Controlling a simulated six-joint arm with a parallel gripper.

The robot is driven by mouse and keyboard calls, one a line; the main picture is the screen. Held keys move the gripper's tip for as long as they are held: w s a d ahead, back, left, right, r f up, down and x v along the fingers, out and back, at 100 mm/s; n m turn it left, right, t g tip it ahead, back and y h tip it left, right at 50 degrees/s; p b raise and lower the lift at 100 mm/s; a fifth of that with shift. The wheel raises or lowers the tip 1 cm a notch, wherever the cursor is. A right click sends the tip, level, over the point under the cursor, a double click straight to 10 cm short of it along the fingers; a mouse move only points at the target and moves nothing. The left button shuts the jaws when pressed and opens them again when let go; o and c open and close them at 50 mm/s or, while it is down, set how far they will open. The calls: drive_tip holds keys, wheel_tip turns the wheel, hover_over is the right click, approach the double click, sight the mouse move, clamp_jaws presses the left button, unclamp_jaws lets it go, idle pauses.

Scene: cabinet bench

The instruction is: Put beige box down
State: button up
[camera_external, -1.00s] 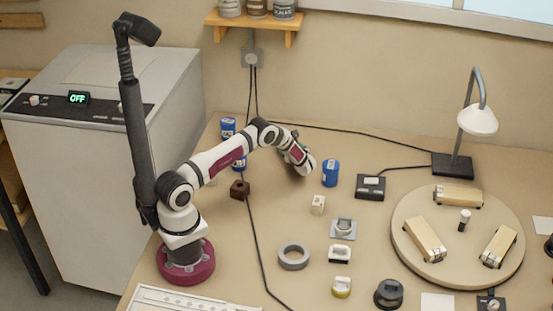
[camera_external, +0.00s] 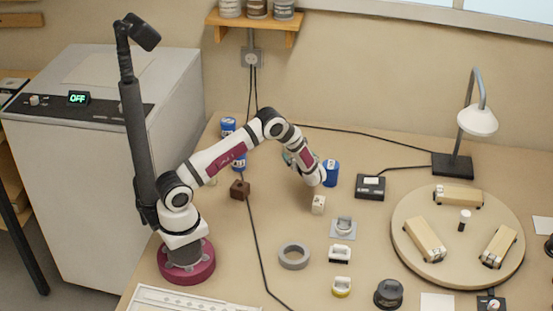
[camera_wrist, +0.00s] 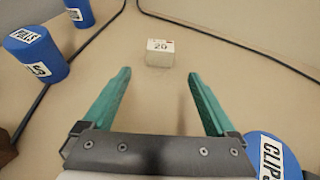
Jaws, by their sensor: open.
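The beige box (camera_wrist: 160,52) is small, with a white top label reading 20. In the wrist view it sits on the bench top, just beyond my fingertips and touching neither. In the external view I cannot make it out; my arm seems to hide it. My gripper (camera_wrist: 158,76) has two teal fingers, spread apart with nothing between them. In the external view only a bit of teal (camera_external: 288,158) shows beside my wrist.
A blue CLIPS can (camera_wrist: 270,155) stands close to the right finger. Blue PULLS cans (camera_wrist: 36,52) stand at the left. A black cable runs behind the box. A brown block (camera_external: 240,189) and a pale cube (camera_external: 318,204) stand nearer the front.

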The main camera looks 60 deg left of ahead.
drive_tip(key=s+r+n+g+h, duration=0.2)
drive_tip(key=s+r+n+g, duration=0.3)
drive_tip(key=s+r+n, duration=0.75)
drive_tip(key=s+d+r+n+h, duration=0.2)
drive_tip(key=s+d+h, duration=0.2)
drive_tip(key=s, duration=0.9)
drive_tip(key=s+d+r+n+h, duration=0.2)
drive_tip(key=s+d+r+h, duration=0.1)
drive_tip(key=s+d, duration=0.6)
drive_tip(key=s+h, duration=0.1)
drive_tip(key=s, duration=0.3)
drive_tip(key=shift+d+h, duration=0.2)
drive_tip(key=shift+h, duration=0.1)
drive_tip(key=shift+o, duration=0.3)
drive_tip(key=shift+o, duration=0.3)
drive_tip(key=shift+w+r+n, duration=0.1)
drive_tip(key=shift+n, duration=0.15)
